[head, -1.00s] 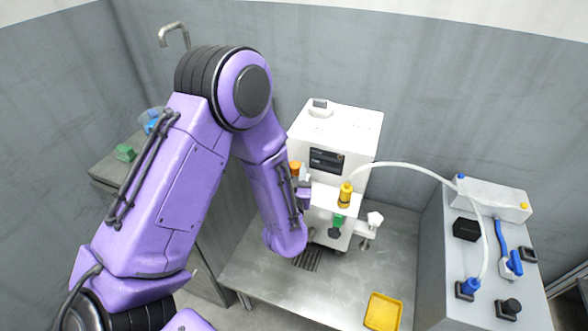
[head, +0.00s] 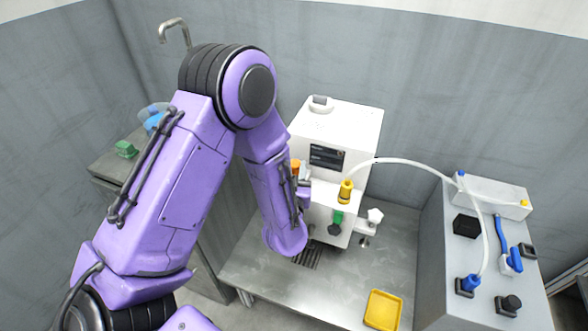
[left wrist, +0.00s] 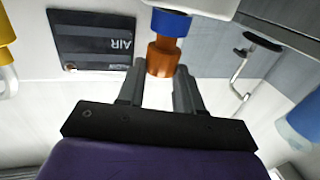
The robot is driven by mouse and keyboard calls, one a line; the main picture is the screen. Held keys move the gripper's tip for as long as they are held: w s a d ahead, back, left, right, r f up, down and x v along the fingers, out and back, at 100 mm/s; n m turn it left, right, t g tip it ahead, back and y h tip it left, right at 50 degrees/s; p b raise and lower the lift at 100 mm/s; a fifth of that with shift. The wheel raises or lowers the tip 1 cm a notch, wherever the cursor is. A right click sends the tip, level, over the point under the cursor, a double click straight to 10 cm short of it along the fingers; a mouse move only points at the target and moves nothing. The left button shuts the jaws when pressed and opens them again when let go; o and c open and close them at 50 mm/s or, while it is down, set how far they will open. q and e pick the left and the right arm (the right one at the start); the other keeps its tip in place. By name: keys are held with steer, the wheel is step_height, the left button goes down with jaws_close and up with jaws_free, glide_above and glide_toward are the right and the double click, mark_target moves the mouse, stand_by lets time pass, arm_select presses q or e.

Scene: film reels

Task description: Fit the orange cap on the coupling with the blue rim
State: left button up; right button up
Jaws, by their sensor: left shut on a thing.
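The orange cap (left wrist: 163,57) is between the two dark fingers of my left gripper (left wrist: 160,88) in the left wrist view, and the gripper is shut on it. The coupling with the blue rim (left wrist: 171,22) is directly at the cap's far end, on the white machine. Cap and rim look touching and roughly in line; I cannot tell how far the cap is seated. In the head view a small orange part (head: 295,166) shows at the machine's left side, by my left gripper (head: 303,184), which is partly hidden by my forearm. My right gripper is not in view.
The white machine (head: 335,125) stands on a metal table (head: 290,290). On its front are a yellow fitting (head: 346,191) with a white hose and a green fitting (head: 337,218). A yellow tray (head: 383,310) lies at the front right. A grey console (head: 450,240) stands to the right.

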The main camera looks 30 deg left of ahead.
arm_select(q)
steer(key=shift+f+b, duration=0.4)
steer(key=shift+f, duration=0.2)
stand_by(0.6)
steer(key=o, duration=0.7)
steer(key=v, duration=1.1)
steer(key=shift+p, duration=0.3)
